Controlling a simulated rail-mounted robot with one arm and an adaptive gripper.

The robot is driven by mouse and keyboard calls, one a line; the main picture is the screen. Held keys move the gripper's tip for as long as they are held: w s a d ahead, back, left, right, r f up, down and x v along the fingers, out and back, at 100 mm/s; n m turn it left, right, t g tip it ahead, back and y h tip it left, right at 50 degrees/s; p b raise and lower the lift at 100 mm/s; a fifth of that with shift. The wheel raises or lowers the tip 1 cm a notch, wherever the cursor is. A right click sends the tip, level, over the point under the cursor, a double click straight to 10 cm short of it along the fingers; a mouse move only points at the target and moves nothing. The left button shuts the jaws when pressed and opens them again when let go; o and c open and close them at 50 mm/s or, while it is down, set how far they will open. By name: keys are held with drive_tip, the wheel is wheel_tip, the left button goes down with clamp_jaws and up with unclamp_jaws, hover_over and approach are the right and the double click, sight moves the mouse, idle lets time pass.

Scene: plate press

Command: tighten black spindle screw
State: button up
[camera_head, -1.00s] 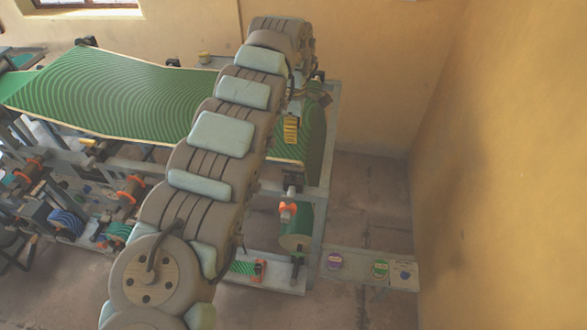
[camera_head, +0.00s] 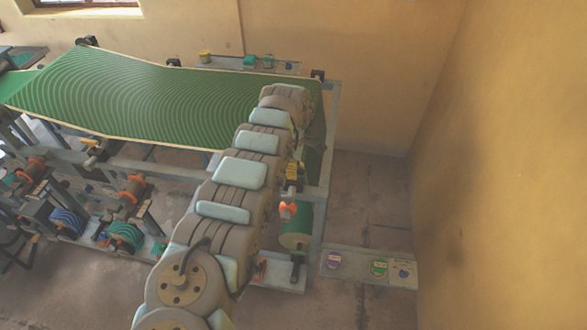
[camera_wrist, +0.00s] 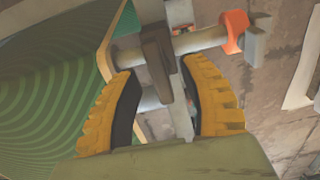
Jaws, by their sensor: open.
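A dark, upright bar-shaped piece, which looks like the black spindle screw (camera_wrist: 157,50), shows in the wrist view on a light grey shaft. My gripper (camera_wrist: 158,70) has two yellow, black-padded fingers. They are open, one on each side of the dark piece's lower part, with gaps visible; I cannot tell its exact depth between them. In the head view my gripper (camera_head: 293,172) is by the right end of the press frame, just above an orange knob (camera_head: 288,208). The black spindle screw cannot be made out there, as my gripper and arm cover that spot.
The orange knob also shows right of the screw in the wrist view (camera_wrist: 235,32). The green patterned sheet (camera_head: 160,95) lies close on the left. A green roller (camera_head: 297,235) hangs below. A low shelf (camera_head: 345,262) with small containers stands at right; floor beyond is clear.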

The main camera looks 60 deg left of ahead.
drive_tip(key=shift+f, duration=0.35)
clamp_jaws()
